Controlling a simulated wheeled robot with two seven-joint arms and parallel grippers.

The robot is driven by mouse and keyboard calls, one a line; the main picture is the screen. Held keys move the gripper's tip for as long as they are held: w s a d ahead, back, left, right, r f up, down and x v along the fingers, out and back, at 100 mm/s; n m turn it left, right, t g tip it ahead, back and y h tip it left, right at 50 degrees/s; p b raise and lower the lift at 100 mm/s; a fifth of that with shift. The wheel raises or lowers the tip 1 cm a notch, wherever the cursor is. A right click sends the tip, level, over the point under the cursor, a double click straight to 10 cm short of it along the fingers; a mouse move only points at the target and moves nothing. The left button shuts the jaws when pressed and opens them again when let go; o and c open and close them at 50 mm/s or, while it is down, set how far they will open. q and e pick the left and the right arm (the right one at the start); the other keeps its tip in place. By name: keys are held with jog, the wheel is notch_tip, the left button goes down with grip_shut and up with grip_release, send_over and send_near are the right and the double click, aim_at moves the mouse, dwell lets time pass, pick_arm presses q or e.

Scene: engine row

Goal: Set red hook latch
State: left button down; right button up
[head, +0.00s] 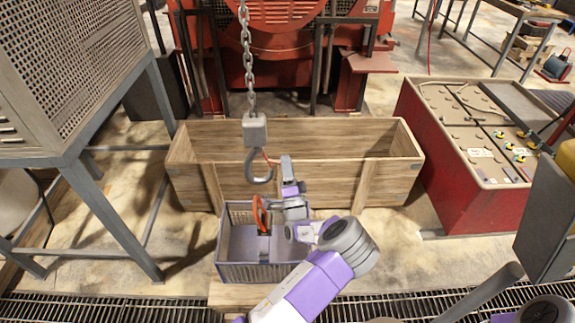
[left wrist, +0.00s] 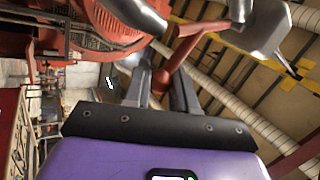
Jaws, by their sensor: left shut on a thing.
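A steel hook (head: 259,170) hangs from a chain under a grey block, over the front of a wooden crate. Its red latch (head: 269,159) shows as a thin strip at the hook's right side. My left gripper (head: 286,163) is just right of the hook, fingers pointing up and away. In the left wrist view the red latch (left wrist: 185,48) runs up from between the two grey fingers (left wrist: 160,86), which are shut on its lower end. The silver hook (left wrist: 266,28) shows at the top right there. Part of the latch is hidden by the fingers.
The long wooden crate (head: 208,187) stands behind the hook. A smaller grey basket (head: 228,271) with an orange-red item (head: 259,214) is in front, beside my forearm. A red cabinet (head: 440,190) is at right, a metal frame (head: 110,215) at left.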

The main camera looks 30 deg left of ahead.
pick_arm(q)
jog(key=c, duration=0.9)
grip_release()
jog(key=shift+s, duration=0.1)
jog(key=shift+c, duration=0.2)
jog(key=v, duration=0.7)
jog(key=shift+s+f+p, duration=0.15)
jog(key=shift+f+p, duration=0.05)
jog(key=shift+p, duration=0.25)
